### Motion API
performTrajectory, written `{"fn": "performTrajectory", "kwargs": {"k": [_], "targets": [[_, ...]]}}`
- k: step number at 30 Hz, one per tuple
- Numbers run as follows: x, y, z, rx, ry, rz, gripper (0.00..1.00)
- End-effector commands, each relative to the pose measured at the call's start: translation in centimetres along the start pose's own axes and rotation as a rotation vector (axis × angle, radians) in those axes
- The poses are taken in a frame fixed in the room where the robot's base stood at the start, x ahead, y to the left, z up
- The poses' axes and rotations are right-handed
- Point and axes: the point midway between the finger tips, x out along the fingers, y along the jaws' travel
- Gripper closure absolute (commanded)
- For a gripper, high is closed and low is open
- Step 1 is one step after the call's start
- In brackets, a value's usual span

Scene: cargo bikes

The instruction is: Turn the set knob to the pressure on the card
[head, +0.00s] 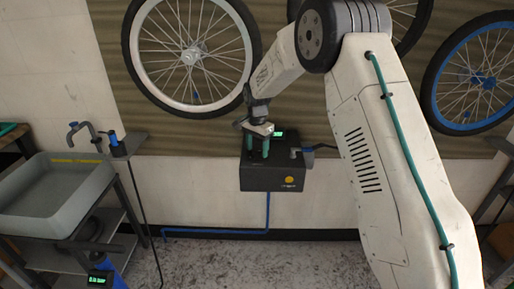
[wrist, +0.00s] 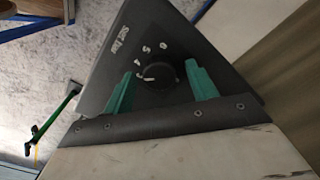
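The set knob (wrist: 160,75) is a round black knob on a dark panel (wrist: 100,88) in the wrist view. White numerals arc around it, too small to read surely, and a pale mark shows at its left side. My gripper (wrist: 161,88) has its two green fingers apart, one on each side of the knob, with gaps visible. In the head view my gripper (head: 258,147) is at the top of the black wall box (head: 268,180), which hides the knob there. A green display (head: 279,133) is lit behind it, unreadable. I cannot make out a pressure card.
Bicycle wheels (head: 190,104) hang on the wall above. A grey sink (head: 50,215) stands at left, with a blue item bearing a lit display (head: 100,280) below it. A blue pipe (head: 215,231) runs low from the box. The floor below the box looks clear.

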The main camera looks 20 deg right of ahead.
Motion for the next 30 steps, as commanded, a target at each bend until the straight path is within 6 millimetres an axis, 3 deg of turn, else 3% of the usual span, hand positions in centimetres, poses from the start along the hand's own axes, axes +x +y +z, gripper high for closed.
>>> {"fn": "performTrajectory", "kwargs": {"k": [7, 15, 21, 30], "targets": [[-0.7, 0.0, 0.0, 0.0, 0.0, -0.001, 0.43], [-5.1, 0.0, 0.0, 0.0, 0.0, -0.001, 0.43], [-7.4, 0.0, 0.0, 0.0, 0.0, -0.001, 0.43], [-7.8, 0.0, 0.0, 0.0, -0.001, 0.001, 0.43]]}}
